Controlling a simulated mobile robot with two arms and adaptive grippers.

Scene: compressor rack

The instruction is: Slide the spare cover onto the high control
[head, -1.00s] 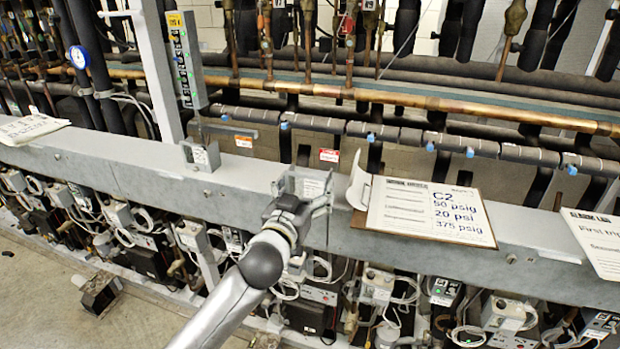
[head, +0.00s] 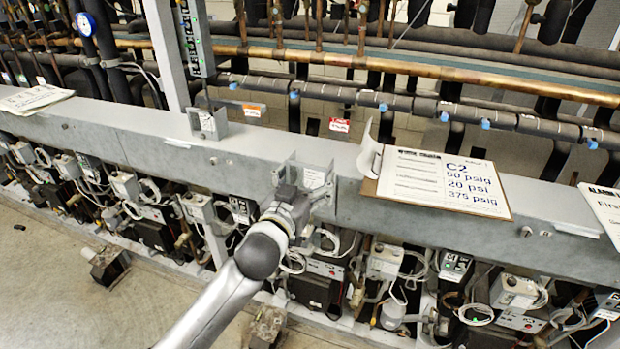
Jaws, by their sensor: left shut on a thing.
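My left gripper (head: 297,200) comes in from the bottom of the head view and is shut at a grey metal piece with a pale label, which I take for the spare cover (head: 318,178). This piece shows in front of the grey beam. My gripper hides part of it, and I cannot tell whether it touches the beam. I cannot say for certain which of the several grey control boxes below the beam is the high control. My right gripper is not in view.
The long grey beam (head: 250,149) carries a small labelled bracket (head: 208,124), a clipboard marked C2 (head: 440,182) and papers at both ends. Grey control boxes (head: 384,262) and cables crowd below it. Pipes run behind. The floor (head: 45,285) at the lower left is mostly clear.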

